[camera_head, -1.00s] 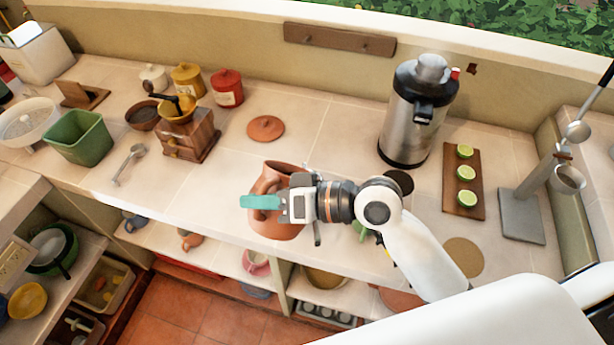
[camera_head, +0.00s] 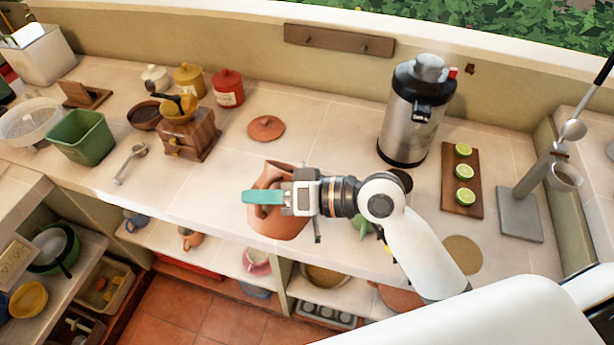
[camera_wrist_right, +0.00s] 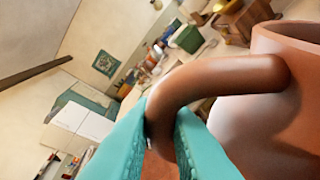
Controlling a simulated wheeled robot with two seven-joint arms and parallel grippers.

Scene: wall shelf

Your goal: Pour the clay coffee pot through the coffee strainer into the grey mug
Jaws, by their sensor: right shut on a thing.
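The clay coffee pot (camera_head: 285,224) is at the counter's front edge in the head view, partly covered by my right gripper. It looks upright; I cannot tell whether it touches the counter. My right gripper (camera_head: 250,197) is shut on its handle. In the right wrist view the teal fingers (camera_wrist_right: 168,115) lie on both sides of the curved brown handle (camera_wrist_right: 225,75), beside the pot's body (camera_wrist_right: 280,125). A dark round vessel (camera_head: 401,178) is partly hidden behind my right arm. I cannot clearly identify the coffee strainer or the grey mug. My left gripper is not in view.
A steel urn (camera_head: 408,125) stands behind my right arm. A board with limes (camera_head: 463,207) and a metal stand (camera_head: 520,214) are at the right. A clay lid (camera_head: 266,128) lies behind the pot. A wooden grinder (camera_head: 192,140) stands left; the counter between is clear.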

